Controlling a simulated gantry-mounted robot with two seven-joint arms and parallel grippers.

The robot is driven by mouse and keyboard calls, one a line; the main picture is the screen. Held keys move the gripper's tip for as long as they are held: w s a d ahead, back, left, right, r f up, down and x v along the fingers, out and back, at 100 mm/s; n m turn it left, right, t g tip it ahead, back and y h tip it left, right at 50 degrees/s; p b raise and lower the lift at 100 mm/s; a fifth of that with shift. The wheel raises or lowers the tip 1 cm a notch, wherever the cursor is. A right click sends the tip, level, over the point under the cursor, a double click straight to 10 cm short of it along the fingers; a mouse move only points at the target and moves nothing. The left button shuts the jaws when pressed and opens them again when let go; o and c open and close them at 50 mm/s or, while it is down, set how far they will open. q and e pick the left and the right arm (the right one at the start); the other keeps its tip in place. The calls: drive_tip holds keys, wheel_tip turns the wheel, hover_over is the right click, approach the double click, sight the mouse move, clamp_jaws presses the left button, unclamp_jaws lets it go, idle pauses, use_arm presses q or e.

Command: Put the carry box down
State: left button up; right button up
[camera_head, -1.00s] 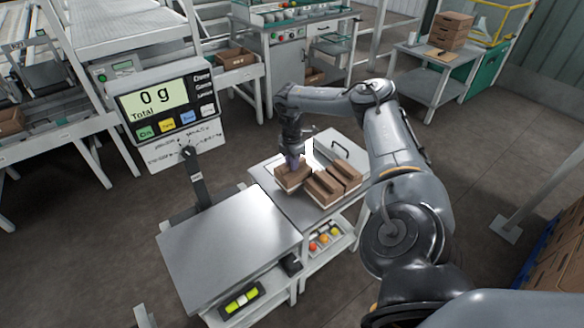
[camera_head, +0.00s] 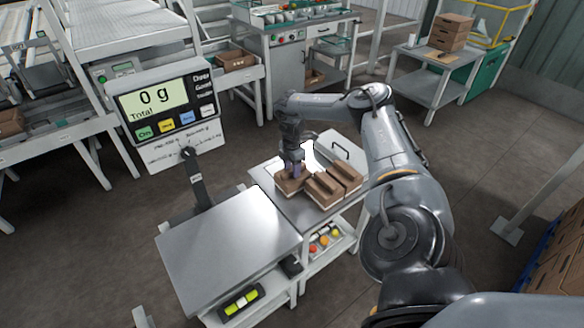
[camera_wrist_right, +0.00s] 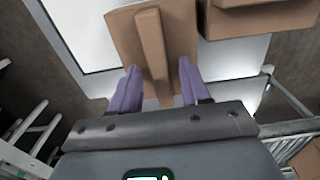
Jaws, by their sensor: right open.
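The carry box is a brown cardboard box (camera_head: 284,185) with a raised handle bar along its top. It is at the left end of a row of similar boxes on the metal side table (camera_head: 290,207). In the right wrist view the box (camera_wrist_right: 182,35) shows ahead of my fingers. My right gripper (camera_head: 295,171) is over this box. In the wrist view its two purple fingers (camera_wrist_right: 158,88) are spread apart, on either side of the near end of the handle bar, with gaps visible. My left gripper is not in view.
Two more boxes (camera_head: 322,191) (camera_head: 347,175) stand close to the right. A bare steel scale platform (camera_head: 228,240) is in front left, with its display (camera_head: 155,104) reading 0 g. Coloured samples (camera_head: 323,240) lie on the shelf below.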

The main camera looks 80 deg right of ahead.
drive_tip(key=shift+r, duration=0.1)
use_arm(q)
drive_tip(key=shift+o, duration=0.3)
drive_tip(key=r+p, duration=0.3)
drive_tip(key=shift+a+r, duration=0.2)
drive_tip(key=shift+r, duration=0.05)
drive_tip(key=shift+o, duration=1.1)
drive_tip(key=shift+p, duration=0.3)
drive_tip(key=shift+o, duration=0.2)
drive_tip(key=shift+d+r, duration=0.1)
use_arm(e)
wheel_tip(320, 180, up, 12)
